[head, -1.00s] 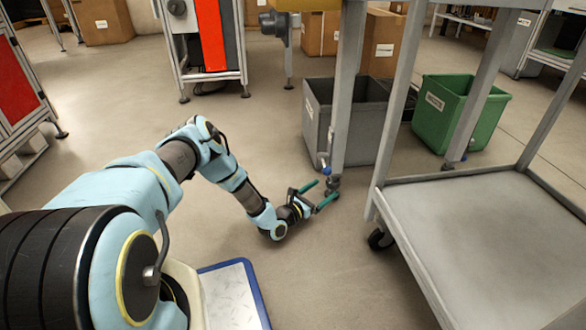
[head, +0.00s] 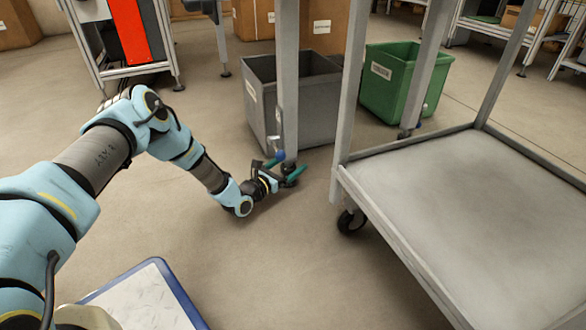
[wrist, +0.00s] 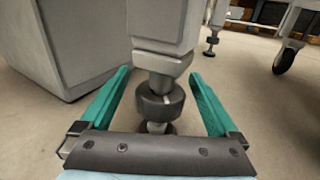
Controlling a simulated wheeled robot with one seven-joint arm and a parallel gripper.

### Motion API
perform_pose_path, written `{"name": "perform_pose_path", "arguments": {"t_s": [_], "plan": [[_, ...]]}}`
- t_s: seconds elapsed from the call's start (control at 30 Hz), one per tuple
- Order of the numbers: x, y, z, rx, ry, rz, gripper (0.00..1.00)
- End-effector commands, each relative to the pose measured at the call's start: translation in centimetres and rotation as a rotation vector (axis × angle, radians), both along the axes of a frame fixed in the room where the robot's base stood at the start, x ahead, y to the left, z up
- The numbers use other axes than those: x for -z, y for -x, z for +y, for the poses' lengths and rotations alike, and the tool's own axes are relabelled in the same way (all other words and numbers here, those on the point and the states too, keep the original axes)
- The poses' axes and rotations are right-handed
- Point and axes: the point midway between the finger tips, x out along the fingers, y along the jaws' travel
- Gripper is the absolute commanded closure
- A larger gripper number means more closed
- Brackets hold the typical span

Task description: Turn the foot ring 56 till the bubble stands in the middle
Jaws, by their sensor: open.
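The foot ring (wrist: 158,103) is a dark round collar with a pale mark, on the foot under a grey metal leg (wrist: 165,35). In the head view the leg (head: 289,85) comes down to the floor, and its foot is partly covered by my fingers. My gripper (head: 292,163) is open, low by the floor at that foot. In the wrist view its two teal fingers (wrist: 160,74) lie on either side of the foot ring, with a gap on each side. A blue round part (head: 280,155) shows by the leg. No bubble can be made out.
A grey bin (head: 262,115) stands just behind the leg, with a green bin (head: 385,95) to its right. A wheeled cart with a flat tray (head: 450,195) fills the right side, its caster (head: 350,221) near my gripper.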

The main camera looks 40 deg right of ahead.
Motion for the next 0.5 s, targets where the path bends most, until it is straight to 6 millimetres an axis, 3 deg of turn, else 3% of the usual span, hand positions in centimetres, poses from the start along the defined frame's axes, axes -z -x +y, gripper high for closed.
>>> {"name": "perform_pose_path", "arguments": {"t_s": [0.2,0.5], "plan": [[0.1,-0.2,-1.7,0.000,0.000,-0.001,0.04],[0.0,-0.2,-1.8,-0.001,0.000,0.001,0.05]]}}
